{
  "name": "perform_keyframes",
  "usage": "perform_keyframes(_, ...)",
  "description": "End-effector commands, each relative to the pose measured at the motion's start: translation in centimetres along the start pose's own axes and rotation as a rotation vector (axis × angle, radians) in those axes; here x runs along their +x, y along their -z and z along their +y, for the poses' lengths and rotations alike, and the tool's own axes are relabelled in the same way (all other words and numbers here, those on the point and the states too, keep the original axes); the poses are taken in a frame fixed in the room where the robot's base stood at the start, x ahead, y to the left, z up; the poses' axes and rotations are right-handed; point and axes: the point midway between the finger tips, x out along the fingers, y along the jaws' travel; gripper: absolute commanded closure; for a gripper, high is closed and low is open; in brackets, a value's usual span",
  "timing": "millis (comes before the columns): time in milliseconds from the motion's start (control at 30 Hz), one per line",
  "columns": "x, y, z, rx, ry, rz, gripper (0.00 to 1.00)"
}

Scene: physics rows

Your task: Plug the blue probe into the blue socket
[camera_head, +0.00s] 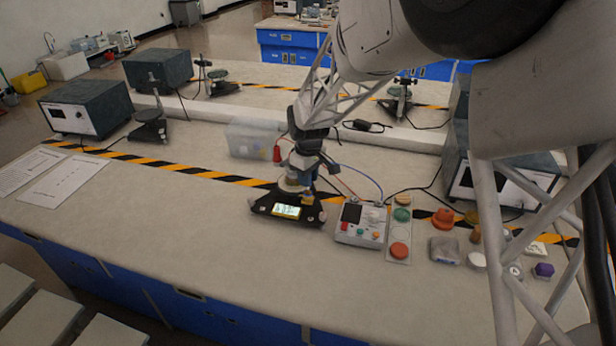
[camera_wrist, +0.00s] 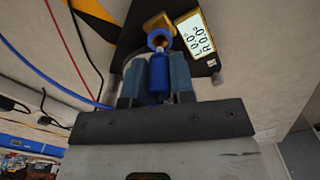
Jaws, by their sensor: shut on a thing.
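My gripper (camera_head: 308,165) is shut on the blue probe (camera_wrist: 158,78), which sits between the two fingers in the wrist view. The probe's front end points at the blue socket (camera_wrist: 160,38), a blue ring on a brass fitting. The two overlap or nearly touch there; I cannot tell whether the tip is inside. The socket belongs to a black-based device (camera_head: 262,207) with a lit display (camera_head: 286,211). In the head view my gripper is right above this device and hides most of the socket and probe.
A grey meter box (camera_head: 361,223) with coloured buttons stands just right of the device. A blue cable (camera_head: 366,176) and red wires run near it. A red probe (camera_head: 277,154) stands by a clear bin (camera_head: 248,140). Several small parts lie at right.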

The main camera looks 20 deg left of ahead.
Motion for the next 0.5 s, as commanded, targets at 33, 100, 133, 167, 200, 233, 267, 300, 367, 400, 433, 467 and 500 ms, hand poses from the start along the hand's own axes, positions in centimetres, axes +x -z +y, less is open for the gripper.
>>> perform_keyframes(33, 0.01, 0.0, 0.0, 0.0, 0.0, 0.0, 1.0)
perform_keyframes(100, 0.06, 0.0, 0.0, 0.0, 0.0, 0.0, 1.0)
perform_keyframes(133, 0.08, 0.0, 0.0, 0.0, 0.0, 0.0, 1.0)
perform_keyframes(167, 0.11, 0.01, 0.0, 0.0, 0.0, 0.0, 1.0)
perform_keyframes(200, 0.14, 0.01, 0.0, 0.0, 0.0, 0.0, 1.0)
perform_keyframes(233, 0.18, 0.0, 0.0, 0.0, 0.0, 0.0, 1.0)
perform_keyframes(267, 0.21, 0.0, 0.0, 0.0, 0.0, 0.0, 1.0)
perform_keyframes(300, 0.25, 0.0, 0.0, 0.0, 0.0, 0.0, 1.0)
perform_keyframes(367, 0.32, 0.0, 0.0, 0.0, 0.0, 0.0, 1.0)
perform_keyframes(400, 0.36, 0.0, 0.0, 0.0, 0.0, 0.0, 1.0)
perform_keyframes(433, 0.39, 0.0, 0.0, 0.0, 0.0, 0.0, 1.0)
perform_keyframes(467, 0.43, 0.0, 0.0, 0.0, 0.0, 0.0, 1.0)
perform_keyframes(500, 0.47, 0.0, 0.0, 0.0, 0.0, 0.0, 1.0)
